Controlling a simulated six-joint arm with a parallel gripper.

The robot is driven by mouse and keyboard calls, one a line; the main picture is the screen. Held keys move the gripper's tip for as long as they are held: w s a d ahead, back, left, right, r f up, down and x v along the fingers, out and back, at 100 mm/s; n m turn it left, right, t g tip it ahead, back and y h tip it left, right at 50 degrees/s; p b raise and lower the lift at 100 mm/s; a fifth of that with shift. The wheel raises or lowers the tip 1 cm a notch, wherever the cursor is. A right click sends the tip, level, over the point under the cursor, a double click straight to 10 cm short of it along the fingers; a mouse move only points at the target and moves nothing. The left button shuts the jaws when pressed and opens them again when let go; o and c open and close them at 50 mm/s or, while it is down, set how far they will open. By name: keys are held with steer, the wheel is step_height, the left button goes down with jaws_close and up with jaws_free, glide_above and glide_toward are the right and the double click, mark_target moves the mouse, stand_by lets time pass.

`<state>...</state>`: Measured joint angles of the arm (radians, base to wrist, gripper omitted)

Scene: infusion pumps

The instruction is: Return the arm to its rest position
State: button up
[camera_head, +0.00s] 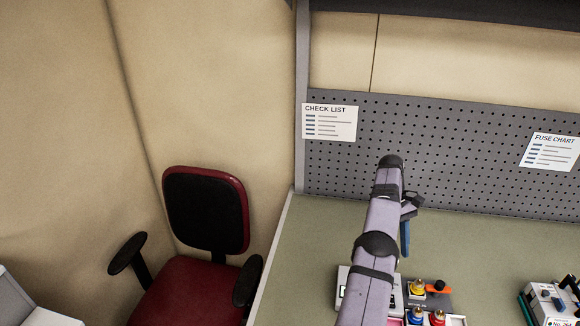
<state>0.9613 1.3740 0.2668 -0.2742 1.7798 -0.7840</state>
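My arm reaches up from the bottom edge, over the green-grey bench top (310,245), in front of the grey pegboard. My gripper (405,238) shows at the right side of the arm's far end, with a narrow blue finger pointing down. The rest of it is hidden behind the arm or too small to make out, so I cannot tell if it is open or holds anything.
A light box-shaped device (345,276) and a module with coloured knobs (428,292) stand under and beside the arm. Another device (552,302) is at the far right. A red and black chair (207,212) stands left of the bench. The bench's left part is clear.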

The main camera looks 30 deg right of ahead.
steer(key=w+a+r+n+t+h+b, duration=0.1)
steer(key=w+a+r, duration=0.2)
steer(key=w+a, duration=0.65)
steer(key=w+a+r+n+t+b, duration=0.1)
steer(key=w+a, duration=0.1)
steer(key=a, duration=0.6)
steer(key=w+a+r+t, duration=0.1)
steer(key=w+a, duration=0.1)
steer(key=a, duration=0.6)
steer(key=s+a+f+b, duration=0.1)
steer(key=s+a+f, duration=0.1)
steer(key=s+a, duration=0.6)
steer(key=s+a+f+t+b, duration=0.1)
steer(key=s+a+f, duration=0.2)
steer(key=s+a, duration=0.5)
steer(key=a, duration=0.6)
steer(key=shift+s, duration=0.3)
steer(key=shift+f, duration=0.1)
